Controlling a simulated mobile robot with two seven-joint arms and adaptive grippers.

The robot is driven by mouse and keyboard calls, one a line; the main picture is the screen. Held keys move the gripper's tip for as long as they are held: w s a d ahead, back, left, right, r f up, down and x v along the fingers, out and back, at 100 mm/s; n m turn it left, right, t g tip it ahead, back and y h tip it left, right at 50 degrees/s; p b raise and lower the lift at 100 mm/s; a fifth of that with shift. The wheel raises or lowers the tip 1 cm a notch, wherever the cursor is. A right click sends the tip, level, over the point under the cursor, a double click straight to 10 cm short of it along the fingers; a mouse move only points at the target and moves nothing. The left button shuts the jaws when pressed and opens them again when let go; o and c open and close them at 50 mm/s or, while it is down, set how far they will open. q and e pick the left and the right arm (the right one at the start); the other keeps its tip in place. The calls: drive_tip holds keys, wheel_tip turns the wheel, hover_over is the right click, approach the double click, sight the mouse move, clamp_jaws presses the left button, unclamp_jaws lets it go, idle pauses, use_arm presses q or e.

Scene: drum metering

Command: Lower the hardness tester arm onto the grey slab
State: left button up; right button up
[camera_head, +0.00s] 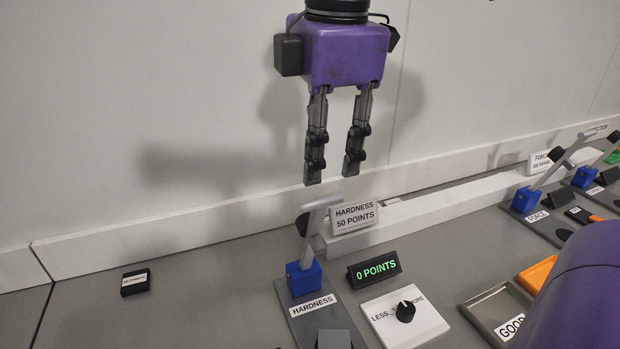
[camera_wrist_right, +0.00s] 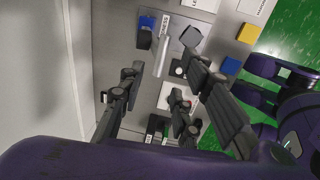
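The hardness tester has a blue block (camera_head: 303,279) on a plate labelled HARDNESS. Its light grey arm (camera_head: 310,237) is raised and topped by a crossbar (camera_head: 322,201); a black part sits beside it. A dark grey block (camera_head: 334,340), apparently the slab, is cut off at the bottom edge. My right gripper (camera_head: 334,179) is open and empty, fingers pointing down, just above the crossbar in the picture; I see no contact. In the wrist view, the right gripper's fingers (camera_wrist_right: 165,61) lie apart on either side of a light bar (camera_wrist_right: 162,58). My left gripper is not in view.
A display reading 0 POINTS (camera_head: 374,269) and a LESS/MORE dial (camera_head: 405,311) stand right of the tester. A sign, HARDNESS 50 POINTS (camera_head: 354,216), is close behind. A GOOD tray (camera_head: 488,307) and other testers are farther right. The left bench is mostly clear around a small black block (camera_head: 135,283).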

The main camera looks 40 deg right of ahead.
sight(322, 198)
drive_tip(key=f, duration=0.6)
drive_tip(key=shift+w+d+f, duration=0.1)
drive_tip(key=shift+w+f, duration=0.15)
drive_tip(key=shift+f, duration=0.05)
clamp_jaws()
